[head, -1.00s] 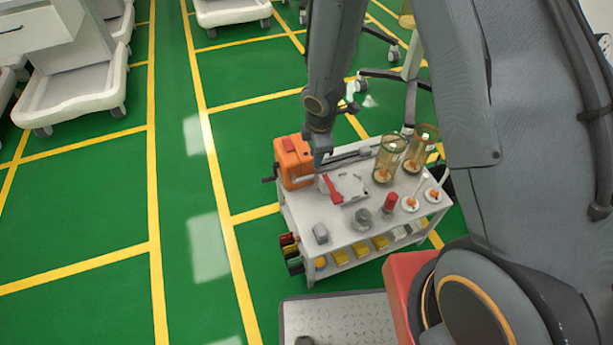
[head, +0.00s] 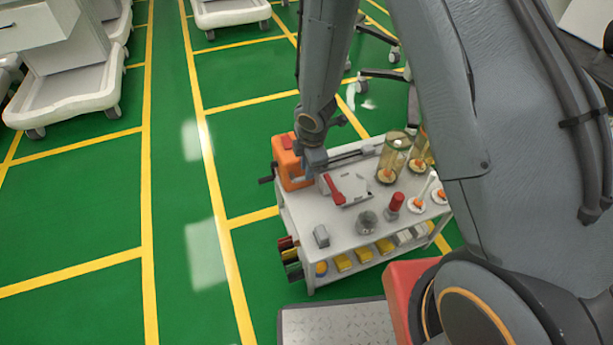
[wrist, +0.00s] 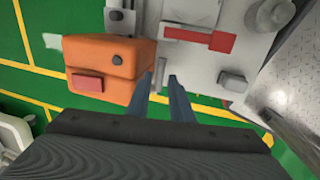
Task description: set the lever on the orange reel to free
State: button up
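The orange reel (head: 291,168) stands at the far left corner of the cart top. A red piece (head: 287,141) shows on its top, and a dark crank sticks out to its left. In the head view, my wrist partly hides the reel's right side.
The white cart top (head: 347,226) also holds a plate with a red bar (head: 334,189), a grey block (head: 321,236), a red-topped piece (head: 394,203) and amber cylinders (head: 393,157). A long rail lies behind. Green floor is open left of the cart.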

jog(key=shift+w+f+b, duration=0.15)
jog(key=shift+f+b, duration=0.65)
jog(key=shift+w+f+b, duration=0.15)
jog(key=shift+f+b, duration=0.65)
grip_shut()
